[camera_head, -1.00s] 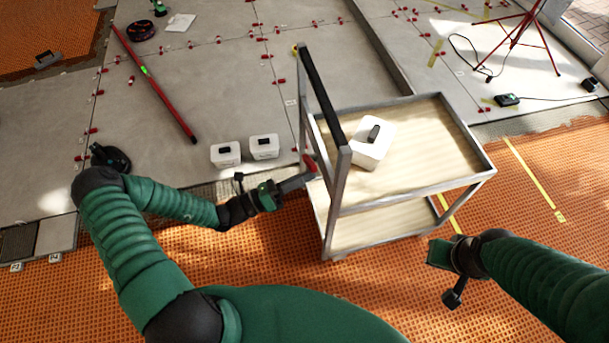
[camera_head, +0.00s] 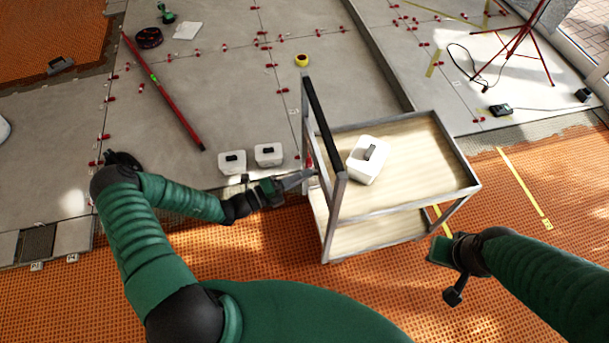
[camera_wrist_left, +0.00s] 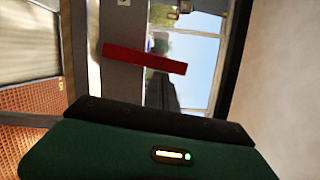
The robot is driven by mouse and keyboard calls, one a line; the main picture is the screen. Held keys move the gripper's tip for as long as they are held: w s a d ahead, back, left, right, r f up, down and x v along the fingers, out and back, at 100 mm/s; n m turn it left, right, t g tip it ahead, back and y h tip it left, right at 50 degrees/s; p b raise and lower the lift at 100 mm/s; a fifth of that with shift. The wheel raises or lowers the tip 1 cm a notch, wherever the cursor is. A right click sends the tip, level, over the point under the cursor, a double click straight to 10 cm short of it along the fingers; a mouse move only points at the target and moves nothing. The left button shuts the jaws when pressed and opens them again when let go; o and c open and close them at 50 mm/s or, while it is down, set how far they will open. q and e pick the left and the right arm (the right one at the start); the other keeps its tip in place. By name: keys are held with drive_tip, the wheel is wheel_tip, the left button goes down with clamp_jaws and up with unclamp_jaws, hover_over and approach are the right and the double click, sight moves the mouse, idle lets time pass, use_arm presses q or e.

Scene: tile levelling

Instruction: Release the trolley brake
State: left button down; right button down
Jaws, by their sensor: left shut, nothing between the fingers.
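The trolley (camera_head: 400,205) is a grey metal frame with two wooden shelves and a black push handle (camera_head: 322,115) on its left side. A small red lever (camera_head: 309,160), likely the brake, shows at the trolley's left frame. It also shows as a red bar in the left wrist view (camera_wrist_left: 145,58). My left gripper (camera_head: 308,176) is shut and empty, its tips at the left frame just below the red lever. I cannot tell whether they touch it. My right gripper (camera_head: 442,252) hangs in front of the trolley's right side; its fingers are not clear.
A white box (camera_head: 366,162) with a dark grip stands on the top shelf. Two white tubs (camera_head: 250,158) stand on the tiles left of the trolley. A red tripod (camera_head: 515,45) with a cable is at the back right. Orange matting (camera_head: 200,285) covers the front floor.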

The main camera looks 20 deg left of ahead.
use_arm(q)
drive_tip(key=shift+w+a+r+n+p, duration=0.3)
drive_tip(key=shift+w+a+p, duration=0.15)
drive_tip(key=shift+w, duration=0.1)
drive_tip(key=shift+r, duration=0.1)
idle(0.4)
